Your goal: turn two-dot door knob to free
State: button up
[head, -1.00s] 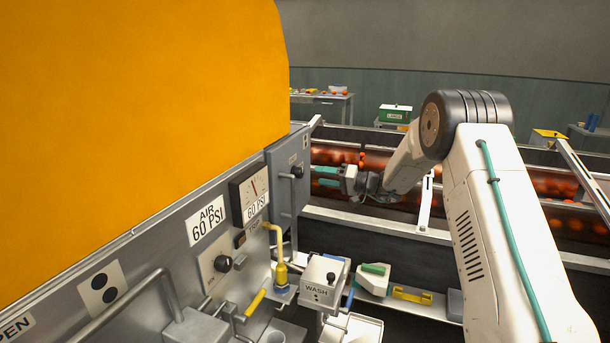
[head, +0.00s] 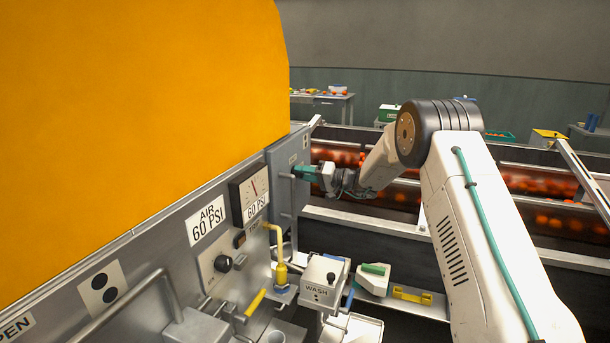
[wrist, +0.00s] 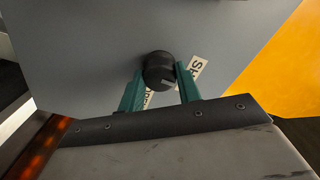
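The door knob (wrist: 160,72) is a round black knob on a grey door (wrist: 85,50), with a white lettered label (wrist: 198,66) partly hidden beside it. In the wrist view my gripper (wrist: 160,75) has its green fingers apart, one on each side of the knob. The fingertips are very close to the knob; I cannot tell whether they touch it. In the head view my gripper (head: 297,171) is at the grey door (head: 284,153) at the far end of the panel and hides the knob. Small dark dots (head: 305,141) show on the panel edge above it.
A gauge (head: 252,193) and an "AIR 60 PSI" sign (head: 207,221) are on the near panel. A yellow pipe (head: 279,262) and a wash box (head: 324,282) stand below. A roller conveyor with fruit (head: 540,186) runs behind my arm.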

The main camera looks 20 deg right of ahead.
jog(key=shift+m, duration=0.4)
jog(key=m, duration=1.2)
jog(key=shift+f+m, duration=0.1)
jog(key=shift+m, duration=0.3)
jog(key=m, duration=0.4)
jog(key=shift+m, duration=0.3)
jog(key=o, duration=1)
